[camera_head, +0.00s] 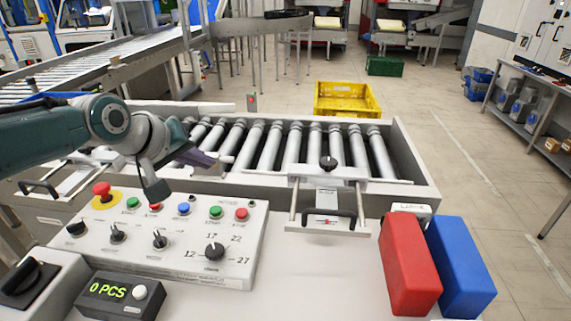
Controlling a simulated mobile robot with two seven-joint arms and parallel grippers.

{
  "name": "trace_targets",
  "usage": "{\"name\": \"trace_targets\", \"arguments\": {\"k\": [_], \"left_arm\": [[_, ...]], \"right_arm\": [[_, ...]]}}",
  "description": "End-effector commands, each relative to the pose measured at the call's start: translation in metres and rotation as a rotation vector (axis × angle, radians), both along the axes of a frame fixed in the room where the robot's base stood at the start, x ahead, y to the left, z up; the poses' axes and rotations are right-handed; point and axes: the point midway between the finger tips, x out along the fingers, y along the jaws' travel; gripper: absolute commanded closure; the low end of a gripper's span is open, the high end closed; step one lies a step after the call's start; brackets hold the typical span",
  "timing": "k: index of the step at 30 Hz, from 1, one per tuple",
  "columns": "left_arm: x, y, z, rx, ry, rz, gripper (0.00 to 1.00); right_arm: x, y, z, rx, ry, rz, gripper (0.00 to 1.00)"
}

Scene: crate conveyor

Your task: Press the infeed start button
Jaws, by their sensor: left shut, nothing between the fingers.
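The white control panel (150,262) lies at the lower left. Its back row holds a red emergency-stop knob (102,190) on a yellow ring, a left green button (132,202), a red button (155,208), a blue button (184,208), a right green button (215,212) and another red button (241,214). The labels are too small to read, so I cannot tell which green one is the infeed start. My left gripper (222,160) is shut and empty, above and behind the panel, apart from the buttons. A dark wrist part hangs just above the red button. My right gripper is out of view.
A roller conveyor (420,190) runs behind the panel. A counter display (115,295) reads 0 PCS. A red block (410,265) and a blue block (458,268) stand at the right. A yellow crate (347,98) sits on the floor beyond.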

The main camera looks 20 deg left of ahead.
Motion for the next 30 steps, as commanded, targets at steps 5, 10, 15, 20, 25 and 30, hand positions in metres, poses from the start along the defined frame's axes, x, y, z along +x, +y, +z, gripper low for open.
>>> {"name": "trace_targets", "arguments": {"k": [5, 10, 15, 20, 25, 30], "left_arm": [[0.000, 0.000, -0.002, 0.001, 0.001, -0.002, 1.00], [-0.001, 0.000, -0.011, 0.002, 0.002, -0.003, 1.00], [-0.002, 0.001, -0.031, 0.003, 0.003, -0.003, 1.00], [-0.003, 0.003, -0.055, 0.002, 0.002, -0.003, 1.00], [-0.005, 0.002, -0.076, 0.001, 0.003, -0.003, 1.00], [-0.007, -0.001, -0.088, 0.000, 0.002, -0.003, 1.00]], "right_arm": [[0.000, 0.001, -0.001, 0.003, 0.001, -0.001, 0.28], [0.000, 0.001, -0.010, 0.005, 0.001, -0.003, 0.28], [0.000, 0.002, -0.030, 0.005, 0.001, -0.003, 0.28], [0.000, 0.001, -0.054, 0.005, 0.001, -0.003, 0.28], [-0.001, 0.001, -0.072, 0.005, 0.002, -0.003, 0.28], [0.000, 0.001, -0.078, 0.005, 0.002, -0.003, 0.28]]}}
